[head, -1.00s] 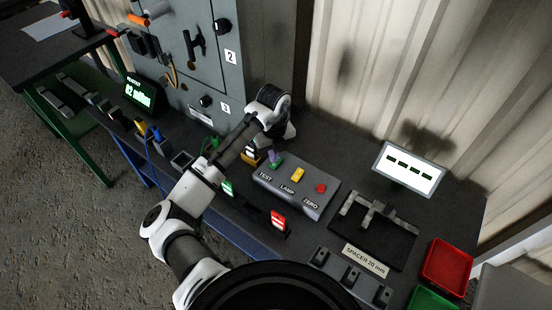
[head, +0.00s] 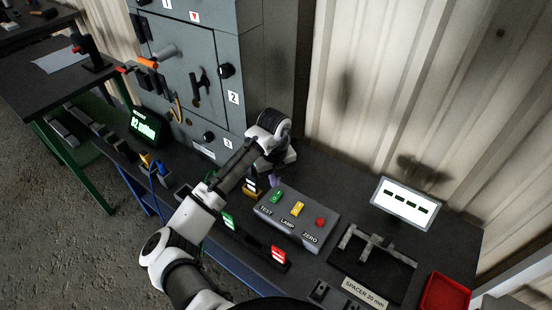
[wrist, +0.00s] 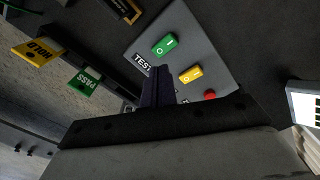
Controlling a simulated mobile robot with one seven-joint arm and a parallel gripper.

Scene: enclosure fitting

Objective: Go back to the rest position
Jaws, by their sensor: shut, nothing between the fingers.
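My gripper (head: 272,181) is shut and empty, its purple fingertips just above and behind the TEST end of the grey control box. In the wrist view my closed fingers (wrist: 156,86) stand in front of the box near the TEST label. The box (head: 293,222) carries a green TEST switch (head: 277,196), a yellow LAMP switch (head: 298,208) and a red ZERO button (head: 320,222). The green switch also shows in the wrist view (wrist: 165,44), apart from the fingers in the picture. My arm reaches over the bench from the lower left.
A grey cabinet (head: 190,75) stands behind my arm. A white display (head: 404,203), a dark fixture (head: 372,262) and a red tray (head: 444,294) are to the right. A green PASS tag (wrist: 85,82) and yellow HOLD tag (wrist: 35,52) line the front. The air above the box is clear.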

